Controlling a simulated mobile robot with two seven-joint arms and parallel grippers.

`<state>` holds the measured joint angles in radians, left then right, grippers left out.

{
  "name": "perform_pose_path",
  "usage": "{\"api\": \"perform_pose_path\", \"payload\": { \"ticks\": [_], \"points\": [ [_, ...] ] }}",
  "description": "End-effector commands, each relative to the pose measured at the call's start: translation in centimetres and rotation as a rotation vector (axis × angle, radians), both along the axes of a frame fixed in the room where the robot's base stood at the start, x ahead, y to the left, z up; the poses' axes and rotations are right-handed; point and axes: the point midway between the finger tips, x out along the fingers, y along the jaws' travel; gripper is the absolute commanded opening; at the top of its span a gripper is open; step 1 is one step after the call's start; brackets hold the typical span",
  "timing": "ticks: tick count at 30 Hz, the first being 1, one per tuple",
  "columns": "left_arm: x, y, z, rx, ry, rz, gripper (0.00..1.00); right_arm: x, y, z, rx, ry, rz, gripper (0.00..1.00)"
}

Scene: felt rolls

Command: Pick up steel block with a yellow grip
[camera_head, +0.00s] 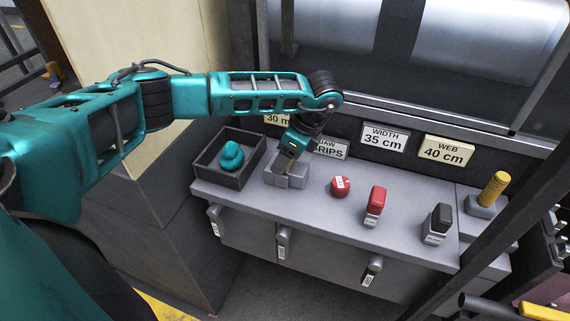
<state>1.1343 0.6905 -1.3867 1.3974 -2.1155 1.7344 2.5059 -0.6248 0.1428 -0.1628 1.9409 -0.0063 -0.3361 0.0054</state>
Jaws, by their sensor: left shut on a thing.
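A steel block with a yellow grip (487,195) stands upright at the right end of the grey counter. My left arm reaches in from the left, far from that block. My left gripper (290,166) points down at a grey metal block (296,181) near the counter's left end and is shut on it. The fingertips are small and partly hidden, so the exact contact is unclear. The grey block appears to rest on the counter. My right gripper is not in view.
On the counter (330,215) stand a round red object (341,186), a red block (375,205) and a dark block (438,224). A dark tray (240,178) holds a teal object (231,155). Label plates (385,139) line the back. A dark post crosses the right side.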

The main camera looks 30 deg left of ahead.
Motion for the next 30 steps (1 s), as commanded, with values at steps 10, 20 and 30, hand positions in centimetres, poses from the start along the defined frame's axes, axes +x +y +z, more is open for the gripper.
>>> {"api": "perform_pose_path", "payload": {
  "ticks": [10,20,30],
  "points": [
    [0.0,-0.1,0.0,-0.001,-0.001,-0.001,0.16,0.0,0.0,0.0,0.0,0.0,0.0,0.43],
    [0.1,-0.1,1.0,-0.002,-0.005,-0.001,0.09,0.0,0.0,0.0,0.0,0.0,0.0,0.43],
    [0.1,0.0,7.4,-0.002,-0.006,-0.001,0.09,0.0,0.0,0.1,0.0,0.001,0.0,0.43]
  ]
}}
